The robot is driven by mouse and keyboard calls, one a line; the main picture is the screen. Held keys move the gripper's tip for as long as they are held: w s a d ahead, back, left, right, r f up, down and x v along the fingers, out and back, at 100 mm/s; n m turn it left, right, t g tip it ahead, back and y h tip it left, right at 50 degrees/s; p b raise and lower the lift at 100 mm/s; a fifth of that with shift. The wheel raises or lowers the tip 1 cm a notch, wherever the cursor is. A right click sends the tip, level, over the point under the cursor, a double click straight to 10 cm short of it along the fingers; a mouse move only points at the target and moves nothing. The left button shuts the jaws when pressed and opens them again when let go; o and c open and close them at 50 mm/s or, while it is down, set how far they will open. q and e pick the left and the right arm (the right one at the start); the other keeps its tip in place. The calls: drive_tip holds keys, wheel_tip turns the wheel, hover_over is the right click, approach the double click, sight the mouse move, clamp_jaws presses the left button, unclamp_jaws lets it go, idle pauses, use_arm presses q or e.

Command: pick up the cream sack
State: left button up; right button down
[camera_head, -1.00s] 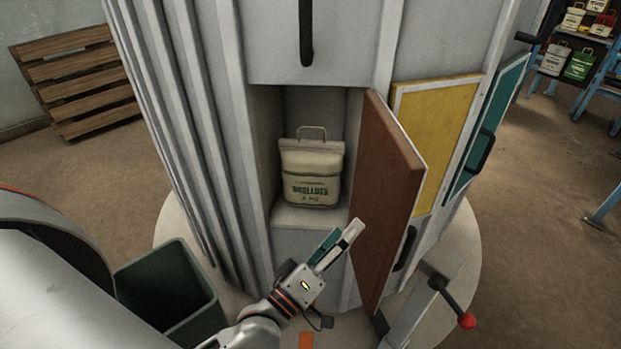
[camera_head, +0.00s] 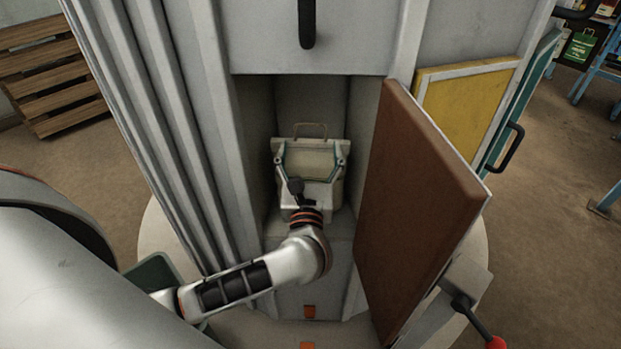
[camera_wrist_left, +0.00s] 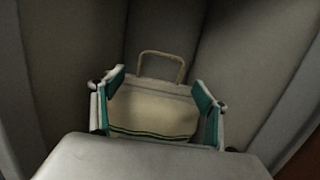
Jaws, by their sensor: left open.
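The cream sack (camera_head: 312,160) stands upright in the open compartment of the grey cabinet, with its loop handle up. My left gripper (camera_head: 311,150) is in front of it, its two fingers spread wide and apart. The gripper and wrist hide the sack's lower front in the head view. In the left wrist view the sack (camera_wrist_left: 155,105) shows between the open teal-padded fingers (camera_wrist_left: 158,92), with its handle rising beyond them. I cannot tell whether the fingers touch it. My right gripper is not in view.
The brown door (camera_head: 415,200) stands open at the compartment's right, close to my arm. Compartment walls stand close on both sides. A yellow door (camera_head: 465,110) is farther right, a lever with a red knob (camera_head: 495,343) low right. A dark green bin (camera_head: 158,270) is at lower left.

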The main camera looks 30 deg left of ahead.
sight(310, 141)
use_arm(q)
drive_tip(key=x, duration=0.5)
drive_tip(key=c, duration=2.1)
drive_tip(key=shift+r, duration=0.35)
clamp_jaws()
